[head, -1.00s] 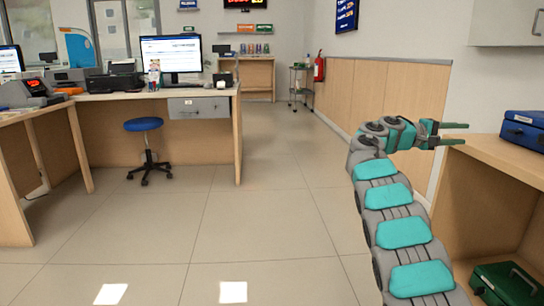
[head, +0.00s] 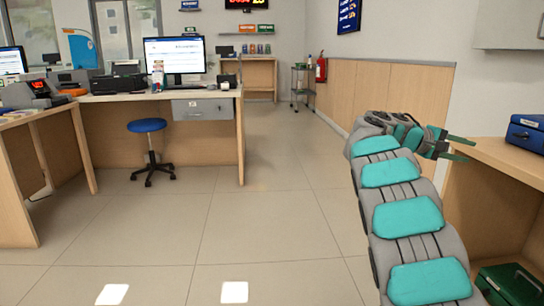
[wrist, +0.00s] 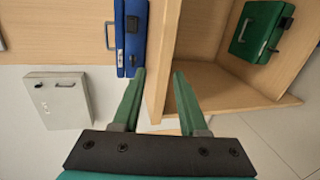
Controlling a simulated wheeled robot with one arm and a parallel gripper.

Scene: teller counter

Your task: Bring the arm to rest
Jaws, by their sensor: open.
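My gripper (head: 460,147) is at the end of my raised grey and teal arm, on the right in the head view. It points right, towards the wooden counter (head: 512,165). In the wrist view my gripper (wrist: 158,78) shows two green fingers apart, with nothing held between them. The counter edge lies just beyond the fingertips. Whether the fingers touch the counter I cannot tell.
A blue box (head: 525,132) sits on the counter, and a green box (head: 508,285) stands in the open space below. A wall cabinet (head: 508,25) hangs above. A blue stool (head: 148,150) stands by the desk at left. The tiled floor (head: 270,220) in the middle is clear.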

